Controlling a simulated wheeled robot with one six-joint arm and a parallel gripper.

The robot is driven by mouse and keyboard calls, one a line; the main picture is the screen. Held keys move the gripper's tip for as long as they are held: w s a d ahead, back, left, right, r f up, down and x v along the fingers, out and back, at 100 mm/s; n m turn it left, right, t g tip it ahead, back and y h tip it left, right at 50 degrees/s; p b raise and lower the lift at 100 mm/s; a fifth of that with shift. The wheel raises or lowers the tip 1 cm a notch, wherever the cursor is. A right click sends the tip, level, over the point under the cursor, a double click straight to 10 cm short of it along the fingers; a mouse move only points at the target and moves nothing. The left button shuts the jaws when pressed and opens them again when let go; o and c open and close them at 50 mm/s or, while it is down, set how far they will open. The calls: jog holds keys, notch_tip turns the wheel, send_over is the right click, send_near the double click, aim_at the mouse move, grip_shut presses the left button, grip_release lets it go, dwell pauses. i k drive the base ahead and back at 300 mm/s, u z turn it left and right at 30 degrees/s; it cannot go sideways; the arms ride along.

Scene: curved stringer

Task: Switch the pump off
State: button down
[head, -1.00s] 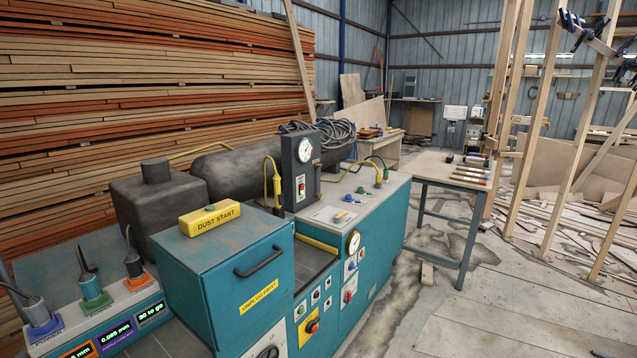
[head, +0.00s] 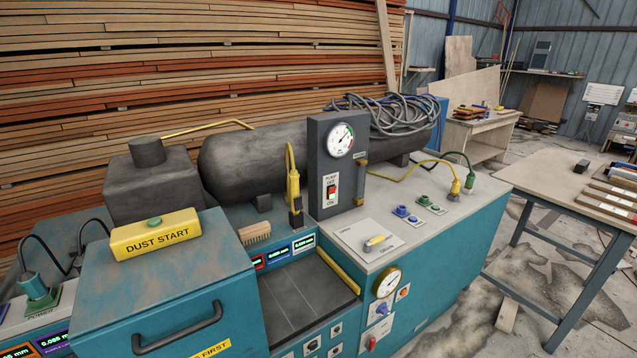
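A round white gauge (head: 340,141) sits above the switch. Nothing covers the switch. My gripper is not in view.
The teal DUST START cabinet (head: 190,285) with its black handle stands at front left. A yellow-handled lever (head: 376,243) lies on the bench top right of the box. A yellow cable plug (head: 292,180) stands close left of the box. A table (head: 560,180) is at right.

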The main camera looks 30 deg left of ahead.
aim_at(332, 193)
jog(key=u, duration=0.8)
jog(key=i, duration=1.05)
jog(key=u, duration=1.35)
jog(key=i, duration=0.3)
jog(key=u, duration=0.15)
